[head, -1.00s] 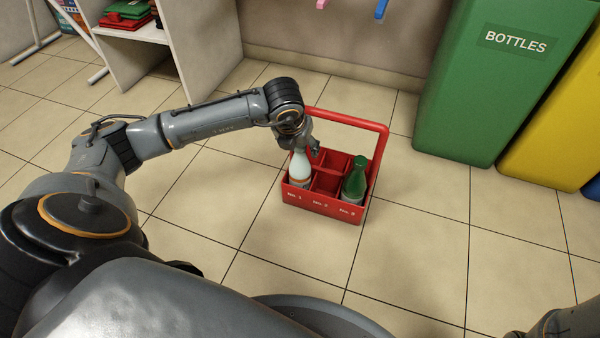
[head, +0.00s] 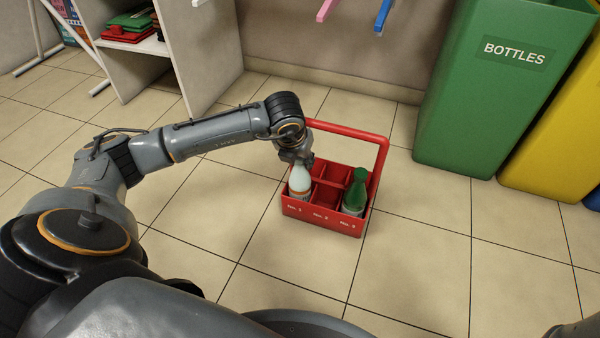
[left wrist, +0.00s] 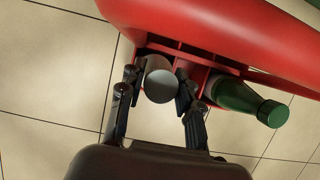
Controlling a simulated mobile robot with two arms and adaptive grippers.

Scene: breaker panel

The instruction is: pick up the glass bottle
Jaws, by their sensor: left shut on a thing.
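A green bottle (head: 355,193) stands in the No. 3 compartment. My left gripper (head: 302,161) is at the top of the white bottle, coming from above. In the left wrist view, the fingers of my left gripper (left wrist: 158,79) are on both sides of the white bottle (left wrist: 161,88), shut on it. The green bottle (left wrist: 247,102) is to the right, outside the fingers. My right gripper is not in view.
The carrier's arched handle (head: 384,152) rises behind the bottles, and its middle compartments look empty. A green bin (head: 493,115) marked BOTTLES stands at the right, beside a yellow bin (head: 560,150). A white shelf (head: 195,50) is at the back left. Tiled floor around the carrier is clear.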

